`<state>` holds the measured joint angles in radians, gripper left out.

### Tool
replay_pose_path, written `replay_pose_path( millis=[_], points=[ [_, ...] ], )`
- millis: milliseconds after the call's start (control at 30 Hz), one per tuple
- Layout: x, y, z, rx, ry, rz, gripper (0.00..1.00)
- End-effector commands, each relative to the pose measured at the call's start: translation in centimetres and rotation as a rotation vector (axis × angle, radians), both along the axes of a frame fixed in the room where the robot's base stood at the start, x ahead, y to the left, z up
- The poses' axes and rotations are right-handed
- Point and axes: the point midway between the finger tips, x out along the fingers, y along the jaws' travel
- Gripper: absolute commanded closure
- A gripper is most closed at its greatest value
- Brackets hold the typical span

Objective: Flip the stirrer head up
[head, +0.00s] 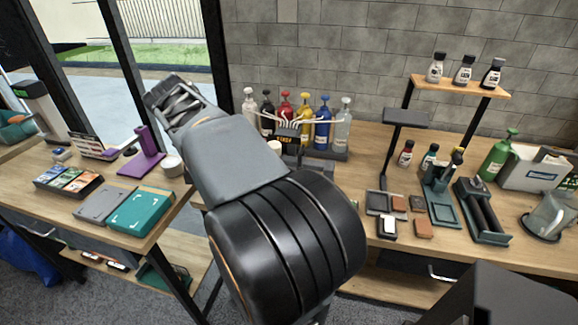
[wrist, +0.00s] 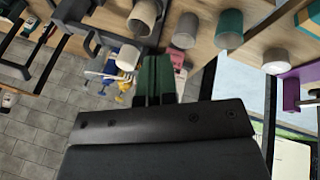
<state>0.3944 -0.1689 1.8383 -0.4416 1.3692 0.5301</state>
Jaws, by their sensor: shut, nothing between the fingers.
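I cannot single out the stirrer with certainty. A dark teal upright device with a flat base (head: 442,205) stands on the right-hand bench in the head view. A dark grey machine-like body (wrist: 82,14) shows at the top left of the wrist view; my arm hides much of that bench area in the head view. My gripper (head: 172,100) is at the upper left in the head view, in front of the window and apart from the teal device. In the wrist view, the gripper (wrist: 156,98) has its fingers together, with nothing held.
Several pump bottles (head: 304,120) stand in a rack by the wall. A purple stand (head: 145,150) and teal box (head: 140,212) are on the left bench. Several cups, including a teal one (wrist: 229,28), are near the gripper in the wrist view. A raised shelf (head: 460,86) holds small bottles.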

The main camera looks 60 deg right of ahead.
Motion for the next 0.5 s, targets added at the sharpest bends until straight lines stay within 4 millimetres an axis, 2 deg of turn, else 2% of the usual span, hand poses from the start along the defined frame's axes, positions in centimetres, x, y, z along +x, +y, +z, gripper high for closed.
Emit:
replay_pose_path(
  millis=[33, 100, 200, 333, 500],
  points=[
    [-0.3, -2.8, -0.7, -0.043, 0.015, -0.121, 1.00],
    [-1.0, -5.7, -0.2, -0.100, 0.030, -0.269, 1.00],
    [-2.1, -8.8, 0.5, -0.168, 0.045, -0.438, 1.00],
    [-3.2, -11.1, 1.2, -0.225, 0.055, -0.571, 1.00],
    [-3.7, -11.9, 1.7, -0.250, 0.057, -0.624, 1.00]
  ],
)
